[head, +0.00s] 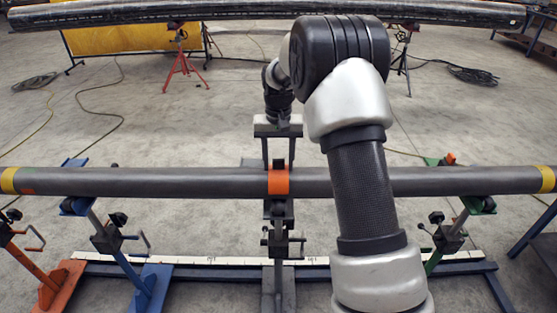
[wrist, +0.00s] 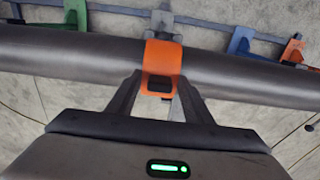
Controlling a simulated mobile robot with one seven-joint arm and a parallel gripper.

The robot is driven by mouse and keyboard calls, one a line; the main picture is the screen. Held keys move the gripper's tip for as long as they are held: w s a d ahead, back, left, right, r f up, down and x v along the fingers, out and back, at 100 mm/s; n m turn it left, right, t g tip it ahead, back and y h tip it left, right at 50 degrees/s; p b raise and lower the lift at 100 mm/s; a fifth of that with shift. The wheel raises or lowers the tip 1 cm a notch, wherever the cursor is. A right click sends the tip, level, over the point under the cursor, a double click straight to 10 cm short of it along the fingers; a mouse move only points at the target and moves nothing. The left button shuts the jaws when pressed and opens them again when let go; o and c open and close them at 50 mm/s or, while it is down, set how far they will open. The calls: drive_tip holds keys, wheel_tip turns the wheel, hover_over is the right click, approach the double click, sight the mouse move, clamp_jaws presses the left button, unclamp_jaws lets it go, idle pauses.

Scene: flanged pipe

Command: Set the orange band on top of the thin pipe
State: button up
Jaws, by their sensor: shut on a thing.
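The thin pipe (head: 130,181) is a dark grey tube lying level across the head view, and it crosses the wrist view (wrist: 245,77) too. The orange band (head: 278,183) is at the pipe's middle, draped over its top and near side. In the wrist view the band (wrist: 163,55) lies across the pipe, with a dark block on its near part. My gripper (head: 278,164) reaches down from above, its fingers on either side of the band. In the wrist view my gripper (wrist: 161,86) is shut on the band. The band's far side is hidden.
Blue (head: 75,205) and green (head: 479,204) stands hold the pipe, with a grey stand (head: 278,243) under the middle. Yellow rings mark both pipe ends. A thicker dark pipe (head: 150,14) lies across the back. The floor between the pipes is mostly clear, with some cables.

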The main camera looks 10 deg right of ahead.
drive_tip(key=shift+f, duration=0.35)
idle(0.5)
